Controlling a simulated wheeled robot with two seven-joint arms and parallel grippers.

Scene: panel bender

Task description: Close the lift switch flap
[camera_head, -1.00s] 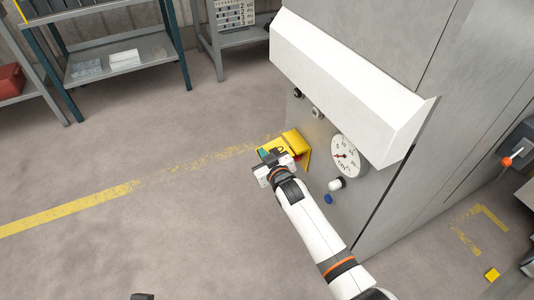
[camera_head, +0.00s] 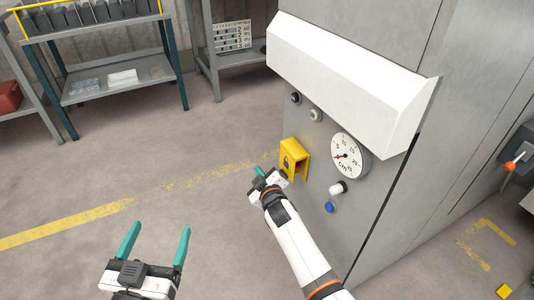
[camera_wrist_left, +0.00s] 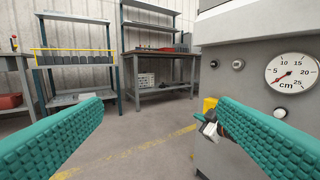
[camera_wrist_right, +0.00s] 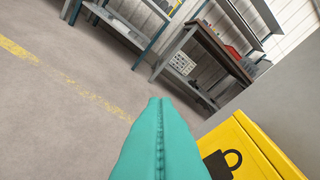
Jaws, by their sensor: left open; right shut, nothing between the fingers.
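The lift switch flap (camera_head: 288,156) is yellow with a black padlock symbol. It hangs down over the front of its yellow housing on the grey machine panel; I cannot tell if it is fully seated. Red shows through the housing's open side. The flap fills the lower right of the right wrist view (camera_wrist_right: 245,150). My right gripper (camera_head: 259,172) is shut and empty, just left of the flap, with a small gap in the head view. Its teal fingers also show in the right wrist view (camera_wrist_right: 158,101). My left gripper (camera_head: 156,227) is open and empty, far left of the panel.
The machine panel carries a round cm gauge (camera_head: 347,156), a white knob (camera_head: 338,188), a blue button (camera_head: 329,207) and two upper knobs. A white sloped hood (camera_head: 350,80) juts out above. Shelves (camera_head: 115,75) stand at the back. The floor between is clear.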

